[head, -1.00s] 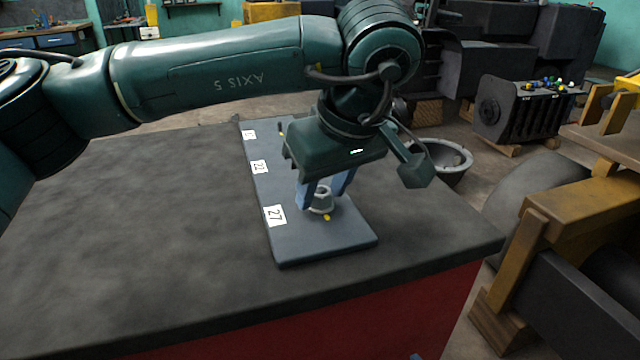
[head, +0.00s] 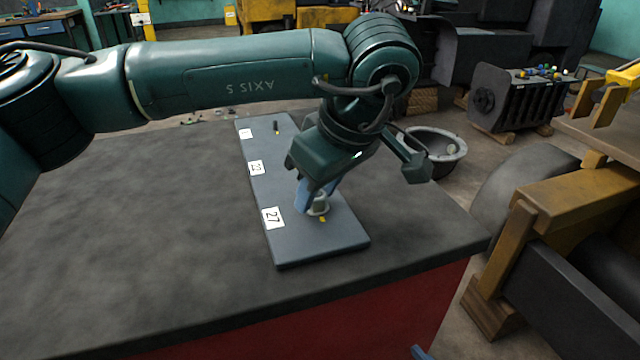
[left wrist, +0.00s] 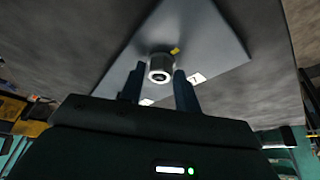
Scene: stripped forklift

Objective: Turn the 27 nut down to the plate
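The 27 nut (head: 318,206) is a grey round-collared nut standing upright near the front end of the dark plate (head: 310,247), next to the 27 label (head: 272,218). My left gripper (head: 316,200) points down at it. In the left wrist view the nut (left wrist: 160,68) sits between the two blue fingertips (left wrist: 160,72), very near both. Whether they press on it I cannot tell. The gap under the nut is hidden in the head view. A small blue tip (head: 418,352) at the bottom edge may be my right gripper; its fingers cannot be made out.
The plate lies on a dark bench top (head: 150,230). Two more labels mark it, and a thin stud (head: 276,127) stands at its far end. A yellow mark (head: 323,219) is beside the nut. A round bowl (head: 440,150) stands beyond the bench. The bench is clear left of the plate.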

